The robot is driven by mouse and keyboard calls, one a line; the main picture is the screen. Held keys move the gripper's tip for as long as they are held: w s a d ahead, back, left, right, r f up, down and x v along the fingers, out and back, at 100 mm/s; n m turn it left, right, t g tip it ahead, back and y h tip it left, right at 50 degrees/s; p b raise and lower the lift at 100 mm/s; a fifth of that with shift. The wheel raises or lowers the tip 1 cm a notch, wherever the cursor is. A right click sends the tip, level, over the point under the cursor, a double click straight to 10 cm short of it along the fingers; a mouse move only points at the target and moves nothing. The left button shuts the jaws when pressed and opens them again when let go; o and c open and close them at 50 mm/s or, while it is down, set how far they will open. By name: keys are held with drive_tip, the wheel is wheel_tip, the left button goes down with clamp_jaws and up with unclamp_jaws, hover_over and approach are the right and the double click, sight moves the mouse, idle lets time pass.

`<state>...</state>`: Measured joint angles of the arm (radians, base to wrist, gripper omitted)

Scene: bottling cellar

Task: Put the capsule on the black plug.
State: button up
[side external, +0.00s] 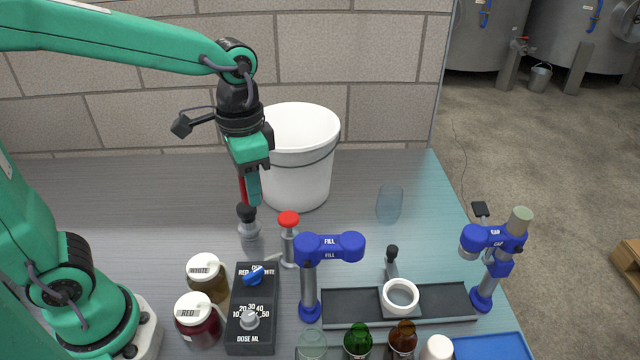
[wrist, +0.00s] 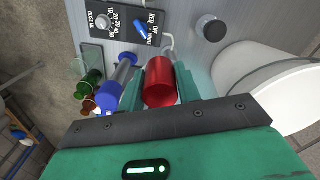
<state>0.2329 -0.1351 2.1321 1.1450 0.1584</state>
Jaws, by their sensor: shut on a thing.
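My gripper (side external: 248,192) points down and is shut on the red capsule. The capsule (wrist: 160,80) shows as a red cylinder between the green fingers in the wrist view; in the side view it is a thin red strip (side external: 243,188), mostly hidden by a finger. The black plug (side external: 246,212) stands on a grey base on the bench. In the side view the capsule's lower end appears just above the plug. In the wrist view the plug (wrist: 211,28) lies up and right of the capsule, clearly apart from it.
A white bucket (side external: 297,165) stands close behind my gripper. A red-topped pump (side external: 289,222) stands right of the plug. The dose box (side external: 252,305), two jars (side external: 198,322), the blue FILL post (side external: 328,246) and several bottles (side external: 358,341) are in front. The bench's left rear is clear.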

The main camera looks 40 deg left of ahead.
drive_tip(key=shift+a+f, duration=0.1)
drive_tip(key=w+a+f, duration=0.1)
drive_tip(key=a+f, duration=0.1)
drive_tip(key=a, duration=0.1)
drive_tip(key=w+a+f, duration=0.2)
drive_tip(key=a, duration=0.2)
drive_tip(key=w+a+f, duration=0.2)
drive_tip(key=a+f, duration=0.1)
drive_tip(key=shift+a, duration=0.2)
drive_tip(key=shift+f, duration=1.95)
drive_tip(key=shift+f, duration=0.15)
drive_tip(key=o, duration=0.6)
wheel_tip(320, 180, up, 12)
drive_tip(key=shift+r, duration=0.2)
